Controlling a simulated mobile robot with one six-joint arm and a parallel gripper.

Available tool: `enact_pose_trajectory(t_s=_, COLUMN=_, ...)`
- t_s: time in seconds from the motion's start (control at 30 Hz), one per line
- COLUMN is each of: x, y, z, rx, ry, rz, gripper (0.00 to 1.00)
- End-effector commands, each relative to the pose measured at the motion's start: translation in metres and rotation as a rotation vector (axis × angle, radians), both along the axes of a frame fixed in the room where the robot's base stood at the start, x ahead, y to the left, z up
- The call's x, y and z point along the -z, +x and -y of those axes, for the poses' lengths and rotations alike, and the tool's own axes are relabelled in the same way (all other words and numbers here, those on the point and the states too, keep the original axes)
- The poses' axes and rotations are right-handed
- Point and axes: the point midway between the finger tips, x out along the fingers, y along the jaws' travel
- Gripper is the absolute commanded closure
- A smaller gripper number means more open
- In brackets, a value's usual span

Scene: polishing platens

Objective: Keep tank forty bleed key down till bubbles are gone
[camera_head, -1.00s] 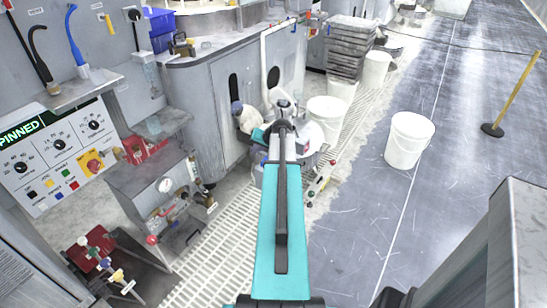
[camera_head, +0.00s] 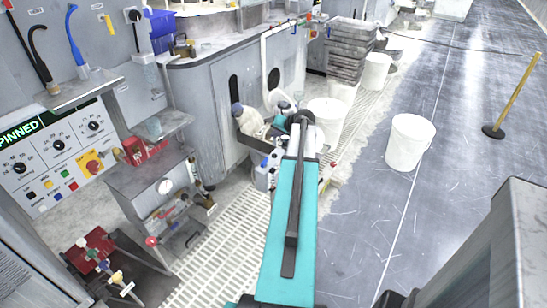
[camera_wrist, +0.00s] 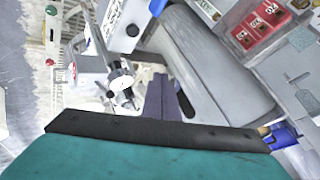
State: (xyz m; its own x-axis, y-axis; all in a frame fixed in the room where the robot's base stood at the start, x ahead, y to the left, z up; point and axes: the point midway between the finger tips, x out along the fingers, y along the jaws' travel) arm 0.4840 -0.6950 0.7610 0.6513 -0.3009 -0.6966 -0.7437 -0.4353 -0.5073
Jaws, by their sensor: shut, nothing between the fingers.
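I cannot pick out the tank forty bleed key or any bubbles for certain. My gripper (camera_wrist: 159,84) shows in the wrist view as two grey-purple fingers close together, with nothing held, beyond the black edge of my teal link. In the head view my teal arm reaches to the middle and hides the gripper. A white housing (camera_wrist: 88,72) with red knobs stands left of the fingers. A dark-tipped metal fitting (camera_wrist: 121,83) lies between them.
In the head view, a white and blue unit (camera_head: 264,178) stands left of my arm's far end. White buckets (camera_head: 409,142) stand to the right, with open floor around the nearest one.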

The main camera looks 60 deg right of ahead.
Motion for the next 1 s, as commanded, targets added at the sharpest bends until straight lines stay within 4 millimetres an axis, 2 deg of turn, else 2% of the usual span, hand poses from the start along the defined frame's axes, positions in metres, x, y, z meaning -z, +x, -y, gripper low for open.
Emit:
enact_pose_trajectory(t_s=0.7, x=0.067, y=0.0, z=0.0, rx=0.001, ry=0.001, rz=0.0, gripper=1.0)
enact_pose_trajectory(t_s=1.0, x=0.083, y=0.0, z=0.0, rx=0.001, ry=0.001, rz=0.0, gripper=1.0)
